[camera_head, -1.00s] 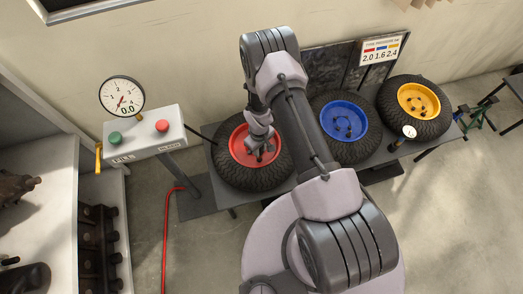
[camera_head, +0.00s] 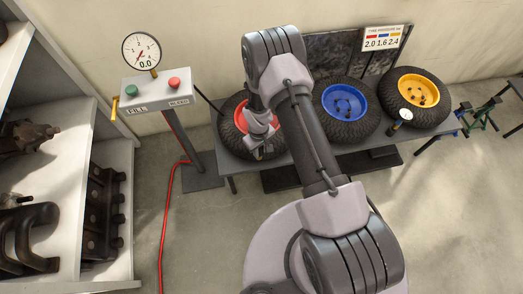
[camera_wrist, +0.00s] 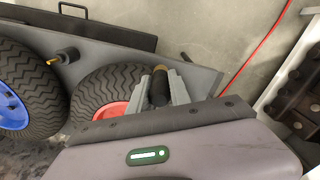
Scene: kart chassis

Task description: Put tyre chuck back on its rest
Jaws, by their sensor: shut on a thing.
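My gripper (camera_head: 262,148) is low over the near side of the red-hubbed wheel (camera_head: 233,122), at the bench's front edge. In the wrist view its grey fingers (camera_wrist: 160,80) are closed on a dark cylinder with an orange-brown end, which looks like the tyre chuck (camera_wrist: 158,94). The arm hides it in the head view. The inflator stand (camera_head: 155,88) is to the left, with a dial reading 0.0, green and red buttons and a yellow hook-like part (camera_head: 115,108) on its left side, possibly the rest. That part looks empty.
A red hose (camera_head: 170,220) runs along the floor. Shelves (camera_head: 110,215) with dark parts stand at left.

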